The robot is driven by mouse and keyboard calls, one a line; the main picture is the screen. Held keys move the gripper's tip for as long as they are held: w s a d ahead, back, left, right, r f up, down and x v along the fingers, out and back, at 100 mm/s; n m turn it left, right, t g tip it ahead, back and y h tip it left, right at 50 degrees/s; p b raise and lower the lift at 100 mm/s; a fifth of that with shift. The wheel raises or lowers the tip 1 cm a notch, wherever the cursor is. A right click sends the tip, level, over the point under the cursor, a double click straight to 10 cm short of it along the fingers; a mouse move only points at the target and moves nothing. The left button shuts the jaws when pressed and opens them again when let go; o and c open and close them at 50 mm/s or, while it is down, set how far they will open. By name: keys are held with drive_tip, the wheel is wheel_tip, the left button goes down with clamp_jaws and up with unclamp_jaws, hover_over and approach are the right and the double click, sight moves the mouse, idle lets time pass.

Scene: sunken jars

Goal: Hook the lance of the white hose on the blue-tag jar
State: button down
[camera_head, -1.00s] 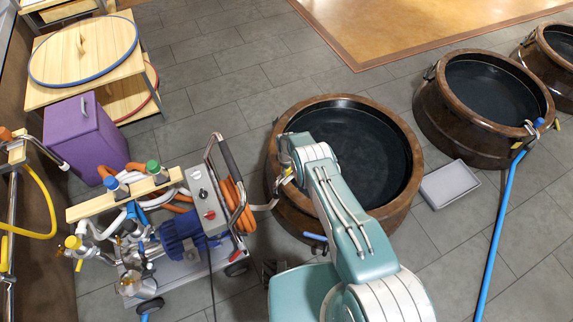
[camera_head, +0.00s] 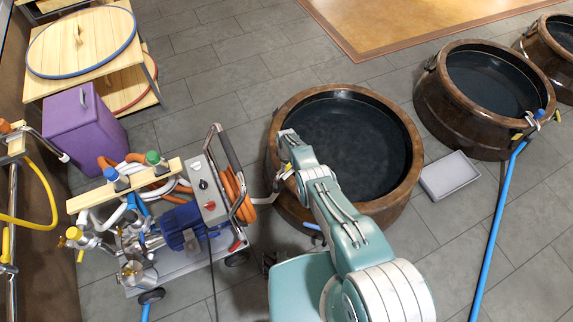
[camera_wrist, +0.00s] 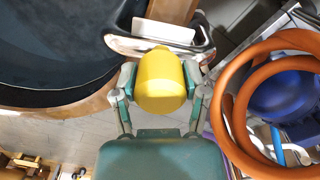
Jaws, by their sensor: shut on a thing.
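My gripper (camera_wrist: 160,85) is shut on a yellow cylindrical piece (camera_wrist: 162,78), seen end-on in the wrist view. A bent bright metal tube (camera_wrist: 122,45) shows just beyond it, probably the lance. I cannot tell whether the tube touches the jar. The near brown jar (camera_head: 398,200) holds dark liquid; a small blue piece, perhaps its tag, shows low on its front side (camera_head: 312,226). My gripper is at this jar's left rim, partly hidden by my arm. A pale tube (camera_head: 264,200) runs between the cart and the gripper. White hoses (camera_head: 115,215) show on the cart.
The hose cart (camera_head: 190,262) stands close left of the jar, with orange hose loops (camera_wrist: 240,120). A second jar (camera_head: 430,110) has a blue hose (camera_head: 497,210) hanging at its rim. A grey tray (camera_head: 450,177) lies between the jars. A purple box (camera_head: 85,130) stands left.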

drive_tip(key=shift+r, duration=0.15)
drive_tip(key=shift+c, duration=0.8)
unclamp_jaws()
drive_tip(key=shift+o, duration=0.7)
drive_tip(key=shift+w+r, duration=0.1)
drive_tip(key=shift+r, duration=5.65)
